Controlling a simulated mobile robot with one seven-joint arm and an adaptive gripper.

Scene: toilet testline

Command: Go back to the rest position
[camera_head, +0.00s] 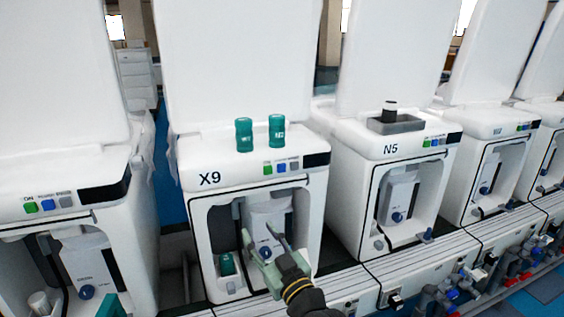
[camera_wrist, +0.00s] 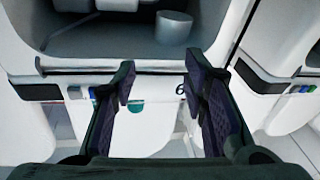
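My gripper (camera_head: 262,247) is in front of the open bay of the white X9 machine (camera_head: 225,168) in the head view. In the wrist view my gripper (camera_wrist: 160,88) has its two dark fingers well apart, with nothing held between them. Beyond the fingers the wrist view shows a white machine front and a dark bay with a light grey cylinder (camera_wrist: 173,27). No marked rest position shows in either view.
Two teal containers (camera_head: 260,134) stand on top of X9, and another teal item (camera_head: 227,264) is inside its bay. The N5 machine (camera_head: 392,150) to the right carries a grey tray (camera_head: 396,124). More machines stand close on both sides. Pipes and valves (camera_head: 480,283) run along the lower right.

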